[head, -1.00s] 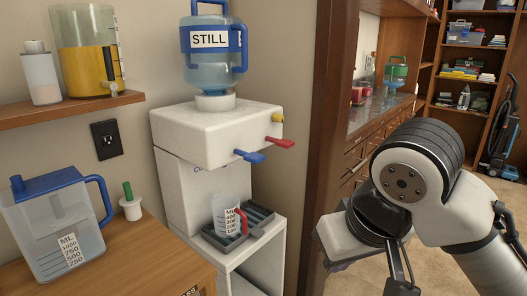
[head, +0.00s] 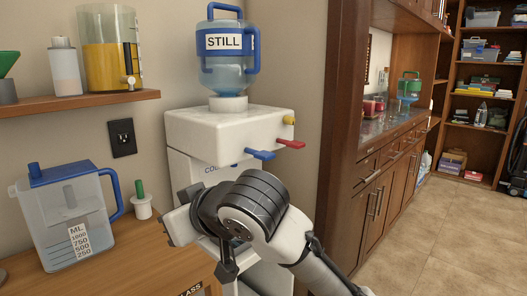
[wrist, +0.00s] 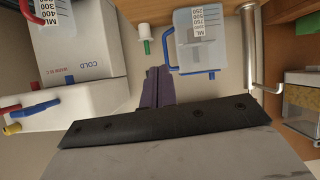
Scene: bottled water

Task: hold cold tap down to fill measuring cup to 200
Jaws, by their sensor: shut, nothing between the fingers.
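The white dispenser (head: 225,132) has a blue tap lever (head: 260,155) above the partly covered "COLD" label and a red lever (head: 290,144) beside it. The wrist view, seen upside down, also shows the blue lever (wrist: 28,103) and the red lever (wrist: 10,112) at left. The measuring cup (wrist: 53,10) with a red handle shows at the top left there; its water level cannot be told. My arm hides most of the cup in the head view. My gripper (wrist: 159,76) is shut and empty, apart from the levers, with its purple fingers pointing toward the wall.
A clear pitcher (head: 65,215) with a blue lid and a green-handled white item (head: 141,200) stand on the wooden counter at left. A shelf (head: 75,104) juts above them. A wooden door frame (head: 345,150) stands right of the dispenser. Open floor (head: 440,230) lies at right.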

